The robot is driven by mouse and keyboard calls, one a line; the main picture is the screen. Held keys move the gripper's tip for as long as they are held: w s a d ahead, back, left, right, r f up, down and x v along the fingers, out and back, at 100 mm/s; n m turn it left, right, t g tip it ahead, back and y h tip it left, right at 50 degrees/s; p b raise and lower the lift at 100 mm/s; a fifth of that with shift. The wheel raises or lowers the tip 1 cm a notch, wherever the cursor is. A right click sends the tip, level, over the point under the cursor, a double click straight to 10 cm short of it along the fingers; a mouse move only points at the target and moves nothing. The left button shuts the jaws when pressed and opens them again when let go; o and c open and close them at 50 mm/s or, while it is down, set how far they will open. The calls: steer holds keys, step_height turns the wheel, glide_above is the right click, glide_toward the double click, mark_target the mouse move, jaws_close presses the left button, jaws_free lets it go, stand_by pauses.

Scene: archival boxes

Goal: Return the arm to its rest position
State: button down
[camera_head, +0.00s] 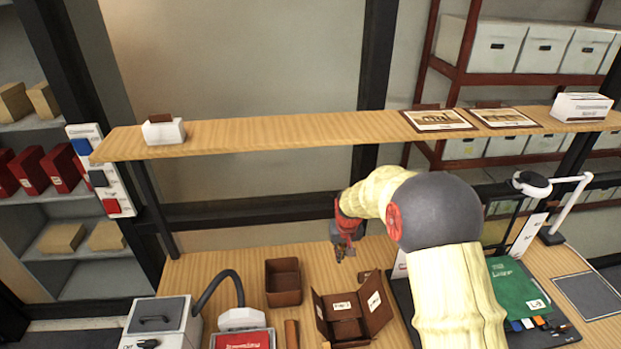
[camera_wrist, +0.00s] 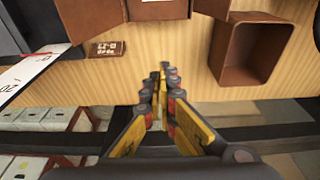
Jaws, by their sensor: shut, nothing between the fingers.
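My arm, pale yellow with a dark grey joint, reaches over the table at the right of centre in the head view. My gripper (camera_head: 343,252) hangs above the wooden table, behind the open brown box and to the right of the brown bin. In the wrist view my gripper (camera_wrist: 164,72) shows its fingers together with nothing between them. The open brown box (camera_head: 372,306) stands on the table with its flaps up. The brown bin (camera_head: 284,284) is empty and also shows in the wrist view (camera_wrist: 252,55). My gripper is apart from both.
A wooden shelf (camera_head: 300,133) runs above the table, with a small white box (camera_head: 163,131) at left and framed pictures at right. A grey machine (camera_head: 160,320) with a hose stands front left. A green folder (camera_head: 517,290) and a white lamp (camera_head: 567,205) are at right.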

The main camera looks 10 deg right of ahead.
steer(key=s+g, duration=0.2)
steer(key=s, duration=0.7)
steer(key=s+r+t+b, duration=0.1)
steer(key=s+r+b, duration=0.1)
steer(key=s+r, duration=0.4)
steer(key=s+r+t+b, duration=0.2)
steer(key=s+r, duration=0.4)
steer(key=s, duration=0.6)
steer(key=s+r+t+b, duration=0.2)
steer(key=s+r+b, duration=0.2)
steer(key=s+r, duration=0.3)
steer(key=s, duration=0.3)
steer(key=shift+w+r, duration=0.1)
steer(key=shift+r, duration=0.05)
